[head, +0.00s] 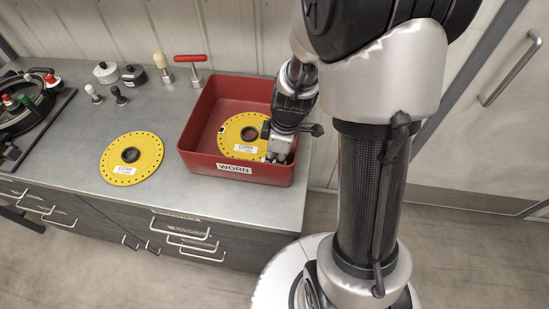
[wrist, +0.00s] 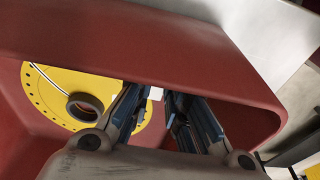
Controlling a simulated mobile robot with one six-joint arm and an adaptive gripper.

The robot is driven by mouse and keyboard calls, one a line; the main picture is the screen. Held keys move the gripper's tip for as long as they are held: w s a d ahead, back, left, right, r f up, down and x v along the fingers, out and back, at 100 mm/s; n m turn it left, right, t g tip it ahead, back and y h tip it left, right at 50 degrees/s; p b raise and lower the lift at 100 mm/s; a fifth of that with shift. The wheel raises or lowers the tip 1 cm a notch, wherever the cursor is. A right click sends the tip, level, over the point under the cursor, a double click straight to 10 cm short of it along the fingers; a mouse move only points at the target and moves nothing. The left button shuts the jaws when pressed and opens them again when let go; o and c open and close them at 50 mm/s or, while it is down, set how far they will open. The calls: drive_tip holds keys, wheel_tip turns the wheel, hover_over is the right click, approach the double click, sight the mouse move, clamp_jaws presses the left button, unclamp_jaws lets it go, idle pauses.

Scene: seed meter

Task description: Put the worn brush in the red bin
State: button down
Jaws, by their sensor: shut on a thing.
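The red bin (head: 202,112) stands on the bench with a WORN label on its front wall; its red wall also crosses the wrist view (wrist: 100,38). My gripper (head: 276,157) reaches down inside the bin, at its right front corner. In the wrist view my gripper's fingers (wrist: 153,94) are a little apart, with a small pale patch between their tips. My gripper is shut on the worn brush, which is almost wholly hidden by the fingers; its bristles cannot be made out. A yellow seed disc (head: 236,133) lies in the bin, left of my gripper.
Another yellow disc (head: 119,169) lies on the bench left of the bin. A red-handled tool (head: 191,67) and a wooden-handled tool (head: 161,65) stand behind it. Small knobs and caps are at the back left, near the seed meter (head: 22,108). Bench between the discs and bin is clear.

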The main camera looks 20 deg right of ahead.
drive_tip(key=shift+f, duration=0.25)
drive_tip(key=c, duration=1.6)
unclamp_jaws()
drive_tip(key=shift+r, duration=0.1)
drive_tip(key=shift+o, duration=0.2)
drive_tip(key=shift+r, duration=0.15)
wheel_tip(320, 180, up, 12)
drive_tip(key=s+d+p, duration=0.1)
drive_tip(key=p, duration=0.3)
drive_tip(key=s+a+r+m+t, duration=0.1)
drive_tip(key=s+a+r+m, duration=0.1)
drive_tip(key=s+r+m, duration=0.3)
drive_tip(key=s+a+r+m+t+h, duration=0.1)
drive_tip(key=s+a+r+m+t, duration=0.1)
drive_tip(key=s+r+m, duration=0.4)
drive_tip(key=shift+s+a+r+t, duration=0.3)
drive_tip(key=shift+s+a+r, duration=0.5)
drive_tip(key=shift+s+r, duration=0.8)
drive_tip(key=shift+s+f, duration=0.1)
drive_tip(key=shift+f, duration=0.05)
